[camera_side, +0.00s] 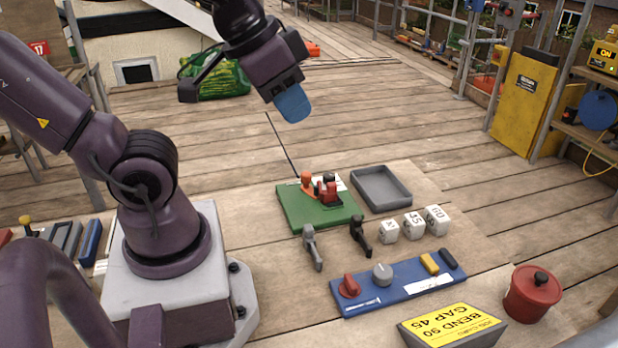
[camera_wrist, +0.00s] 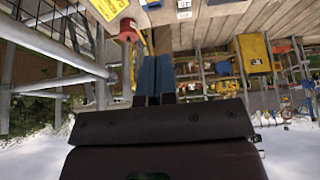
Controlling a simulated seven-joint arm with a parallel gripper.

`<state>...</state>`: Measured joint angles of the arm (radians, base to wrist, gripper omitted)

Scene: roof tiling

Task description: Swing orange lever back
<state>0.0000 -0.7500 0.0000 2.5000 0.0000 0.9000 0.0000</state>
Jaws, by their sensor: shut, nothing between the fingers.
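The orange lever (camera_side: 307,182) stands on a green base plate (camera_side: 300,212) near the middle of the side view. A red and black part (camera_side: 328,188) sits close beside it on the same plate. A thin dark rod rises from near the plate and leans to the left. My gripper (camera_side: 293,104) is high above and behind the plate, clear of the lever, with its blue fingers together and empty. In the wrist view the blue fingers (camera_wrist: 155,80) also lie together. I cannot make out the lever in the wrist view.
A grey tray (camera_side: 381,187) is right of the plate. Two small handles, grey (camera_side: 312,247) and black (camera_side: 360,236), stand in front, with white cubes (camera_side: 413,226) beside them. A blue panel (camera_side: 395,284), yellow sign (camera_side: 455,327) and red pot (camera_side: 532,293) are nearer.

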